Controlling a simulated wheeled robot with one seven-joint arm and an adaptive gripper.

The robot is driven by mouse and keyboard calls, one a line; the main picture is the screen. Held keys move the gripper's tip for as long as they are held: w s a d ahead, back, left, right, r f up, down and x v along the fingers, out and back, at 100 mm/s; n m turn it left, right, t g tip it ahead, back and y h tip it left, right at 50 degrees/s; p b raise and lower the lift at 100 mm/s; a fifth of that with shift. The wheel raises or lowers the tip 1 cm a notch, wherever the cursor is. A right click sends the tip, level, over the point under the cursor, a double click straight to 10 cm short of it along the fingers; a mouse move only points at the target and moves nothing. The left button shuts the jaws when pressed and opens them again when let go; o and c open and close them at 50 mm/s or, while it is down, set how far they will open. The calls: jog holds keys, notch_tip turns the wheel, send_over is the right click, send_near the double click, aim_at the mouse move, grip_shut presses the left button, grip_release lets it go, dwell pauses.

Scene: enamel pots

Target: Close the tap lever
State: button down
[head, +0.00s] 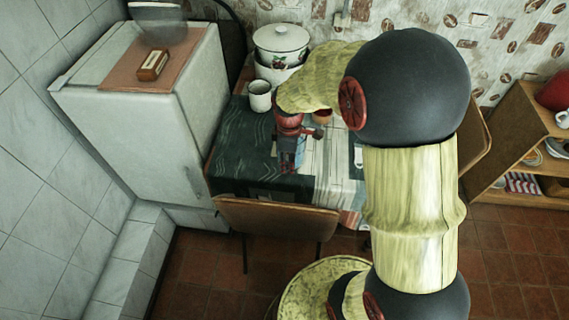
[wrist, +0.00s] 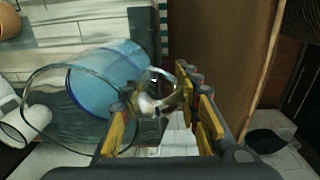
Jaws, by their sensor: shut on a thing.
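A clear glass vessel with a blue lower part (wrist: 100,85) lies across the left of the wrist view. A shiny metal tap (wrist: 155,93) sticks out from its side. My gripper (wrist: 158,108) has its yellow fingers on both sides of the tap, shut on its lever. The lever itself is mostly hidden between the fingers, so its angle is not clear. In the head view my gripper (head: 289,158) points down over the table, and I cannot make out the tap or the glass vessel there.
The table (head: 232,165) has a dark and striped cloth. A white mug (head: 260,97) and a lidded enamel pot (head: 281,42) stand at its back. A chair (head: 277,216) is at the front edge. A fridge (head: 150,120) stands left; shelves (head: 525,135) stand right.

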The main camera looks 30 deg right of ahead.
jog(key=w+f, duration=0.2)
jog(key=w+d+f+b, duration=0.1)
jog(key=w+f, duration=0.1)
jog(key=w+f+b, duration=0.1)
jog(key=w+f, duration=0.1)
jog(key=shift+w+d+f, duration=0.3)
jog(key=shift+w+d, duration=0.05)
jog(key=shift+d, duration=0.05)
jog(key=shift+w+f+b, duration=0.1)
jog(key=shift+f+b, duration=0.95)
jog(key=shift+f, duration=0.5)
jog(key=shift+f, duration=0.1)
jog(key=c, duration=1.3)
grip_release()
jog(key=shift+f, duration=0.1)
